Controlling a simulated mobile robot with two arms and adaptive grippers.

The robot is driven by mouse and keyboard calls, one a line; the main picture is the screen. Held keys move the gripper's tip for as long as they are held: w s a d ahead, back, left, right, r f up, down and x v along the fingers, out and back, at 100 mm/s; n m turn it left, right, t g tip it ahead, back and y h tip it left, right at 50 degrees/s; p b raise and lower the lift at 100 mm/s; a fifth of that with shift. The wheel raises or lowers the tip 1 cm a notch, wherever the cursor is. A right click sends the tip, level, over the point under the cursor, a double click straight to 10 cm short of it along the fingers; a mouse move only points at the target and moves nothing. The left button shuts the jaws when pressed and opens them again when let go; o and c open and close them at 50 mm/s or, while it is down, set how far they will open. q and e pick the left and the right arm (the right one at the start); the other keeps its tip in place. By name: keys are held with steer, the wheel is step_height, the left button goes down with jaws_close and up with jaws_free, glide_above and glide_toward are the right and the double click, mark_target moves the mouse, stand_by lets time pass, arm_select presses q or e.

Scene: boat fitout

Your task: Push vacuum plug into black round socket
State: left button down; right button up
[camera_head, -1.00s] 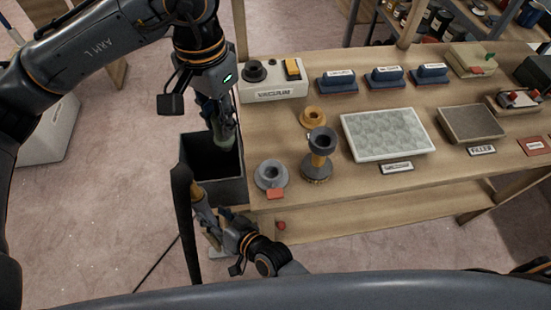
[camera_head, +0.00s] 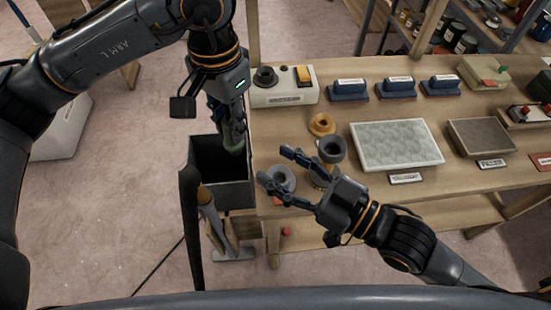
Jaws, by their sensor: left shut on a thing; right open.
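The black round socket (camera_head: 265,76) is on top of a white box (camera_head: 284,95) at the table's back left, beside a yellow switch (camera_head: 304,75). My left gripper (camera_head: 231,137) points down over the dark bin, shut on a grey-green piece (camera_head: 233,147). The fingers hide much of this piece, and I cannot tell whether it is the vacuum plug. It is apart from the socket, in front and to its left. My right gripper (camera_head: 276,166) is open over the table's front left corner, its fingers either side of a grey ring-shaped piece (camera_head: 282,180); contact is unclear.
The dark open bin (camera_head: 236,195) stands against the table's left end. A yellow ring (camera_head: 321,124) and a grey cup-topped stand (camera_head: 332,149) are near my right gripper. A pale textured panel (camera_head: 396,147) and several blue blocks (camera_head: 397,87) lie further right.

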mark_target(228, 142)
steer(key=x, duration=1.2)
steer(key=shift+d, duration=0.1)
steer(key=shift+s+r, duration=0.1)
jaws_close()
arm_select(q)
steer(key=c, duration=1)
jaws_free()
steer(key=shift+w, duration=0.1)
steer(key=shift+c, duration=0.2)
arm_select(e)
steer(key=shift+s, duration=0.1)
